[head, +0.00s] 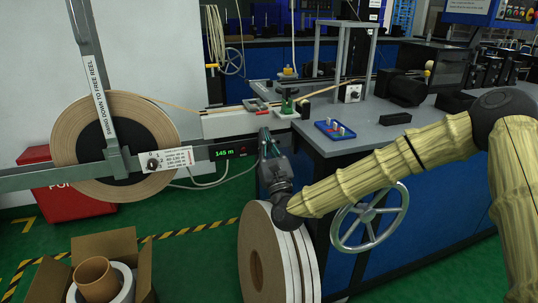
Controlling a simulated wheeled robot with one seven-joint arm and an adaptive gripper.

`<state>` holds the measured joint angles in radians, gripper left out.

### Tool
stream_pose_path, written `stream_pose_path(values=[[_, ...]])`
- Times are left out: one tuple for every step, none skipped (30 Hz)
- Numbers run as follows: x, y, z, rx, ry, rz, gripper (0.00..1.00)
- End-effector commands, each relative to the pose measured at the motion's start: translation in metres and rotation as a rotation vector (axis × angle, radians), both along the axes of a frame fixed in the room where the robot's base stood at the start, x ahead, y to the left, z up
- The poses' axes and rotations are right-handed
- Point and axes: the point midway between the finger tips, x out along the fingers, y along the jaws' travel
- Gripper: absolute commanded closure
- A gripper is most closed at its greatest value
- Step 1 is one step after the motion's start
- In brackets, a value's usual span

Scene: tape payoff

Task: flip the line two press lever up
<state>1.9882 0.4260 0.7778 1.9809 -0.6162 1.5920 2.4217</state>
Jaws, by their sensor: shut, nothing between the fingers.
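No label that reads line two can be made out, so I cannot tell for certain which part is its press lever. A small pale box with a dark knob or switch (352,93) stands on the bench by the grey press frame (345,55); its lever position is too small to read. My gripper (266,138) is shut and empty, fingers pointing up, in front of the bench's left end. It is below and left of that box, apart from it, and just right of the green 145 m display (222,153).
A tape reel (70,140) hangs at left behind a grey arm labelled to swing down. Large rolls (262,255) stand below my gripper, beside a handwheel (370,218). A blue tray (334,130) lies on the bench's near edge. An open carton (145,270) sits on the floor.

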Motion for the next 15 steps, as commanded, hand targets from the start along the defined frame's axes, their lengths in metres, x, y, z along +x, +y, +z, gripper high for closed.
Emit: stream_pose_path(values=[[0.001,0.000,0.006,0.000,-0.002,-0.001,1.00],[0.001,0.000,0.009,0.000,-0.003,-0.001,1.00],[0.002,0.001,0.013,0.000,-0.003,-0.001,1.00],[0.002,0.001,0.016,0.000,-0.003,-0.001,1.00],[0.003,0.001,0.018,0.000,-0.002,-0.001,1.00],[0.004,0.001,0.020,0.000,-0.001,-0.001,1.00],[0.004,0.001,0.022,0.000,-0.001,-0.001,1.00],[0.004,0.001,0.024,-0.001,0.000,-0.001,1.00],[0.004,0.001,0.026,-0.001,-0.001,-0.001,1.00],[0.005,0.001,0.027,-0.001,-0.001,-0.001,1.00],[0.005,0.001,0.028,0.000,-0.001,-0.001,1.00],[0.005,0.001,0.028,-0.001,0.000,-0.001,1.00],[0.005,0.001,0.029,-0.001,0.000,-0.001,1.00],[0.005,0.001,0.029,-0.001,0.000,-0.001,1.00],[0.005,0.001,0.029,-0.001,0.000,-0.001,1.00]])
